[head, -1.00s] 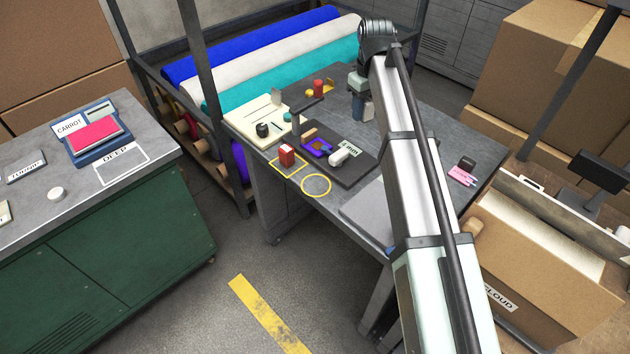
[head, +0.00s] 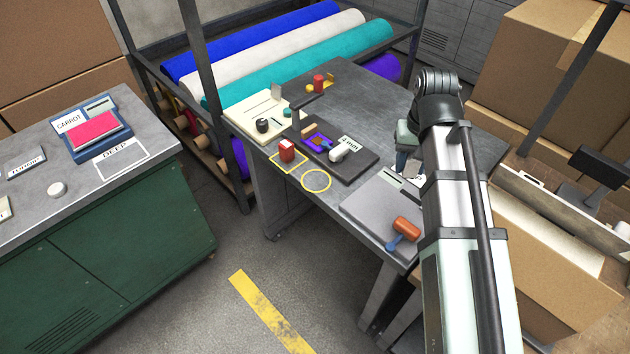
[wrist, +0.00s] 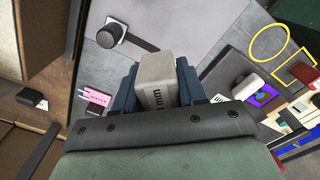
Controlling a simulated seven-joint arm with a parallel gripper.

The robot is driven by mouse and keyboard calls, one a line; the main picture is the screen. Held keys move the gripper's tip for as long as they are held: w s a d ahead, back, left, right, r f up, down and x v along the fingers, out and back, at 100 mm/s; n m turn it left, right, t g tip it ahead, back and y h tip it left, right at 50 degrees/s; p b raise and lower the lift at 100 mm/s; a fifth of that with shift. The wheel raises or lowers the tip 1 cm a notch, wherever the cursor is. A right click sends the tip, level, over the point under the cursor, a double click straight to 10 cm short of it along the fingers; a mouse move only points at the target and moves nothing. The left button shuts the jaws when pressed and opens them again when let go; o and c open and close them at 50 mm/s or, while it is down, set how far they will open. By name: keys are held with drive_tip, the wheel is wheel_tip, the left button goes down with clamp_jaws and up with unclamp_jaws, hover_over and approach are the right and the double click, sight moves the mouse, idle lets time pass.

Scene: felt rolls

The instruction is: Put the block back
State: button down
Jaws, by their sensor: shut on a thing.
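My gripper (wrist: 158,92) is shut on a pale grey block (wrist: 156,68) in the wrist view. Dark letters ending in "mm" show on the block's face, and blue fingers stand on both sides of it. In the head view my gripper (head: 407,158) is over the right part of the grey table, beside the far end of a grey board (head: 362,208); my arm partly hides it. I cannot tell how high the block is above the table.
A dark tray (head: 352,168) holds a white piece (head: 340,153), a purple-blue piece (head: 318,142) and an "mm" label. A red block (head: 287,150) stands in a yellow square beside an empty yellow circle (head: 316,181). An orange-and-blue tool (head: 405,232) lies on the grey board.

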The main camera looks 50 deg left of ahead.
drive_tip(key=shift+s+a, duration=0.1)
idle(0.5)
drive_tip(key=s+a+f+n, duration=0.3)
drive_tip(key=s+a, duration=0.7)
drive_tip(key=a, duration=0.3)
drive_tip(key=m, duration=0.3)
hover_over(315, 180)
drive_tip(key=shift+f, duration=0.75)
drive_tip(key=shift+f, duration=0.1)
drive_tip(key=shift+f, duration=2.9)
drive_tip(key=shift+f, duration=0.45)
